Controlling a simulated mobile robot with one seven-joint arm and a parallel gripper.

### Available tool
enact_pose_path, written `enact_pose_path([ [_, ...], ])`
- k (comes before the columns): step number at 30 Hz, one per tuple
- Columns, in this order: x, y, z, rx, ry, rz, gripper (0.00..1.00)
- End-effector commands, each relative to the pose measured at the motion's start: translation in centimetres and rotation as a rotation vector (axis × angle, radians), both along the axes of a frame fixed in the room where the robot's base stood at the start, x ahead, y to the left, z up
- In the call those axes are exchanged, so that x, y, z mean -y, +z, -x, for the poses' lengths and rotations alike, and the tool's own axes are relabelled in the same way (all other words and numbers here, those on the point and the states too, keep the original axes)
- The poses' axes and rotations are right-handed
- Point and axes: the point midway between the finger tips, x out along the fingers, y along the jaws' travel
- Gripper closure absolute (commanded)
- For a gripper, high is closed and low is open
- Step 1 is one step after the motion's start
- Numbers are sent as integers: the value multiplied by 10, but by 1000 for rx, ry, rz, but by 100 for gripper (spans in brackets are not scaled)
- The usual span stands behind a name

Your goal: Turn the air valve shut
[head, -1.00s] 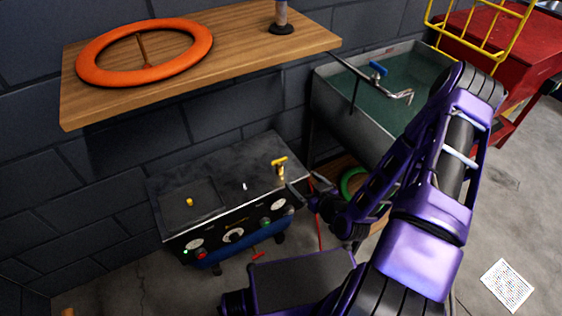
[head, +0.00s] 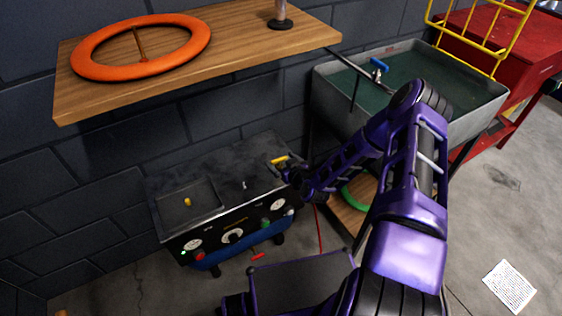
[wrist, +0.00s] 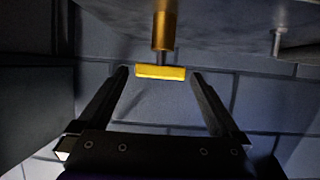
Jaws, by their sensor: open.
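The air valve is a brass stem with a yellow bar handle (head: 279,160) on the right part of the compressor's dark top. In the wrist view the yellow handle (wrist: 160,72) lies crosswise between the tips of my open fingers, with the brass stem (wrist: 164,28) behind it. My gripper (wrist: 160,78) is open, one finger on each side of the handle. I cannot see either finger touching it. In the head view my gripper (head: 280,168) is at the valve, its fingers partly hidden by my wrist.
The compressor (head: 222,208) stands against a dark block wall, its front panel carrying gauges and knobs. A wooden shelf (head: 240,50) with an orange ring (head: 90,70) hangs above it. A grey sink (head: 480,100) with a blue-handled tap (head: 379,65) stands right. A green ring (head: 352,199) lies below.

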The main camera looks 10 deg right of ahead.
Motion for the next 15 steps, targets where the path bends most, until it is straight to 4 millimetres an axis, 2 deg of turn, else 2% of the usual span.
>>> enact_pose_path([
  [8,0,0,-1,0,0,0,2],
  [15,0,0,-1,0,0,0,45],
])
